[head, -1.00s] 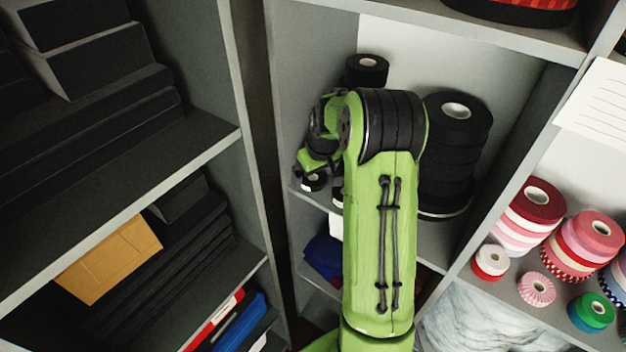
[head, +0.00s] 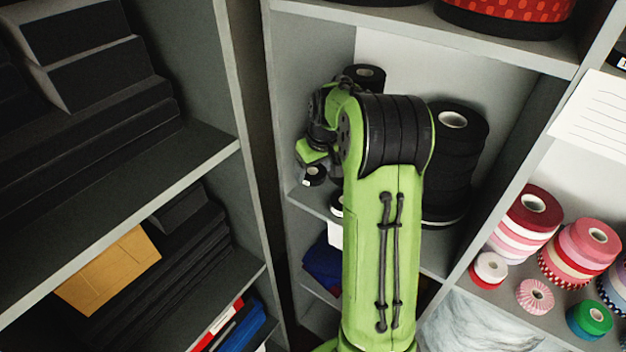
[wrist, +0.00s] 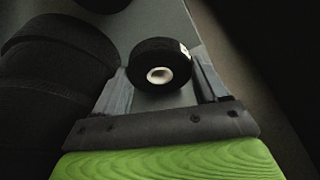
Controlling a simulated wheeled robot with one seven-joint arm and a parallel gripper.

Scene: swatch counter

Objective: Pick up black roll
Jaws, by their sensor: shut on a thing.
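A small black roll (wrist: 150,52) with a white core and a white label sits between the two fingers of my gripper (wrist: 160,72) in the wrist view. The gripper is shut on it. In the head view this black roll (head: 315,174) shows at the left of the middle shelf, below my green wrist. The fingers are mostly hidden there by my arm. Whether the roll is clear of the shelf is hard to tell.
A tall stack of wide black rolls (head: 458,165) stands close on the right. Another black roll (head: 368,76) is behind, and one (head: 337,204) is partly hidden by my arm. The left shelf wall (head: 280,110) is near. Colourful ribbon rolls (head: 575,255) fill the right compartment.

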